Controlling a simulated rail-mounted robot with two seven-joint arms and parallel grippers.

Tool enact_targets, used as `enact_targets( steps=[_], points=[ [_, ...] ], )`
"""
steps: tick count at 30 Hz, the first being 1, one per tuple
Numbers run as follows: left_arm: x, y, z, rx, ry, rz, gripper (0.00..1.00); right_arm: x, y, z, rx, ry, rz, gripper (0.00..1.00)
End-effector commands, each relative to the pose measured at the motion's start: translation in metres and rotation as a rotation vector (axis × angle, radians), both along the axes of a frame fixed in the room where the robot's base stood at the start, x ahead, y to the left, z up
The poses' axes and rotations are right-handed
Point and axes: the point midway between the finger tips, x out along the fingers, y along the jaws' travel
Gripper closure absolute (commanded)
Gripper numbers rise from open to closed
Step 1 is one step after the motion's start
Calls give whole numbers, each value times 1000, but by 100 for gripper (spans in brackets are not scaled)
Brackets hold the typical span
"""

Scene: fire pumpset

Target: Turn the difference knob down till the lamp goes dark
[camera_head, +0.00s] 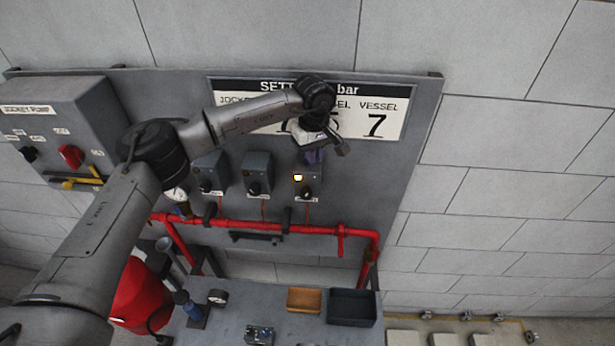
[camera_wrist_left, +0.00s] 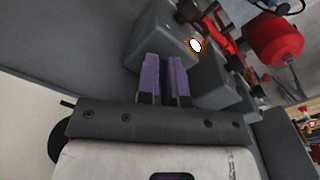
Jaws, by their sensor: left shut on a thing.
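The right-hand grey switch box (camera_head: 314,181) on the panel has a lit lamp (camera_head: 297,177) and a dark knob on its front (camera_head: 306,193). The lamp also glows white in the left wrist view (camera_wrist_left: 195,45). My left gripper (camera_head: 314,157) is at the top of this box, pointing down at it. Its two purple fingers (camera_wrist_left: 165,75) stand close together against the box, with a narrow gap. They are shut on a small part there, which I take as the difference knob; the fingers hide it. My right gripper is in neither view.
Two similar boxes (camera_head: 257,173) (camera_head: 210,173) stand left of it. A red pipe (camera_head: 300,227) runs below. The settings sign (camera_head: 385,118) is behind my wrist. A bench below holds an orange tray (camera_head: 304,299) and a dark tray (camera_head: 352,306). The wall right of the panel is clear.

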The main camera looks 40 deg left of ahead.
Motion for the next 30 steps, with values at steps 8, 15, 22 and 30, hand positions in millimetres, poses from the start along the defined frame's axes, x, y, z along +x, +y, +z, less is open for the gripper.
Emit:
enact_targets(
  steps=[8, 15, 22, 30],
  points=[
    [-3, -4, -11, 4, 20, -4, 100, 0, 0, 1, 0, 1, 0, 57],
    [-3, -6, 11, 1, 21, -9, 100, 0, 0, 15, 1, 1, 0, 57],
    [-3, -6, 42, 0, 17, -7, 100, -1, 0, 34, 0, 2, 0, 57],
    [-3, -5, 52, 1, 16, -6, 100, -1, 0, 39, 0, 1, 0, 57]
  ],
)
